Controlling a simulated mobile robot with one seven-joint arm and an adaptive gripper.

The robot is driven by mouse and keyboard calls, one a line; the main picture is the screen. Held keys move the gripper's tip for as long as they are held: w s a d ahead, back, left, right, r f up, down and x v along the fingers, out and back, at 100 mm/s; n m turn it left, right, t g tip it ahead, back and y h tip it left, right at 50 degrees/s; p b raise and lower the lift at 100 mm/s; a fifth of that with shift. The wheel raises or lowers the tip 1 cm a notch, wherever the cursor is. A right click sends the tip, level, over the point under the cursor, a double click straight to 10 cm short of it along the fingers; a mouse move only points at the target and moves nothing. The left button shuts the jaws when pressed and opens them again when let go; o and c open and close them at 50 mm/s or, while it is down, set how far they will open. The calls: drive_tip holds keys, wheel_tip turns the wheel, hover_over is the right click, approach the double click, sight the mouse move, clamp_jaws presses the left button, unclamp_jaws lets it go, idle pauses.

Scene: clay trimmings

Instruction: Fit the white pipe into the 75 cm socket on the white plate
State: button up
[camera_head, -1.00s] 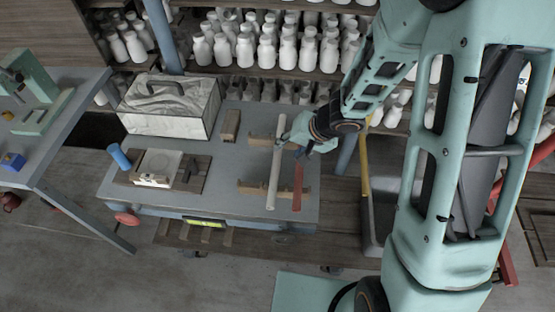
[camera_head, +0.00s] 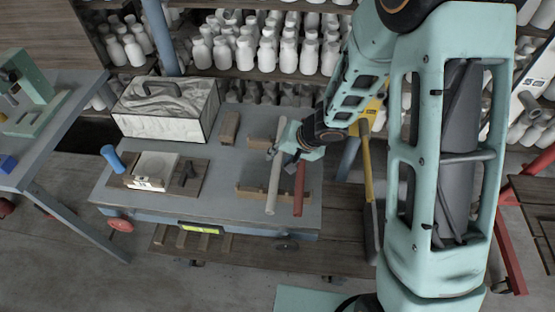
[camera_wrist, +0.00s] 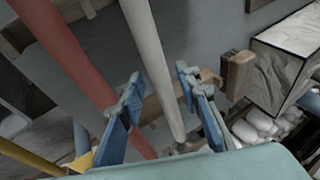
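The white pipe (camera_head: 272,192) lies across wooden rests on the grey table, and it also shows in the wrist view (camera_wrist: 152,50). My gripper (camera_head: 278,153) is low over the pipe's middle. In the wrist view its blue fingers (camera_wrist: 158,82) are open on either side of the white pipe, with gaps visible. The white plate (camera_head: 154,166) sits on a wooden board at the table's left. The socket and its size marking are too small to read.
A red pipe (camera_head: 299,188) lies just right of the white one. A box with a handle (camera_head: 165,108) and a wooden block (camera_head: 229,127) stand behind. A blue cylinder (camera_head: 116,157) leans beside the plate. Shelves of white bottles (camera_head: 270,50) line the back.

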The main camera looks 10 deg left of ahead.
clamp_jaws()
wheel_tip(320, 180, up, 10)
drive_tip(key=p, duration=0.8)
drive_tip(key=d+r, duration=0.3)
drive_tip(key=d, duration=0.8)
drive_tip(key=d+r, duration=0.3)
drive_tip(key=d, duration=0.8)
drive_tip(key=shift+n, duration=0.5)
wheel_tip(320, 180, up, 5)
drive_tip(key=shift+w+r, duration=0.15)
drive_tip(key=shift+r, duration=0.05)
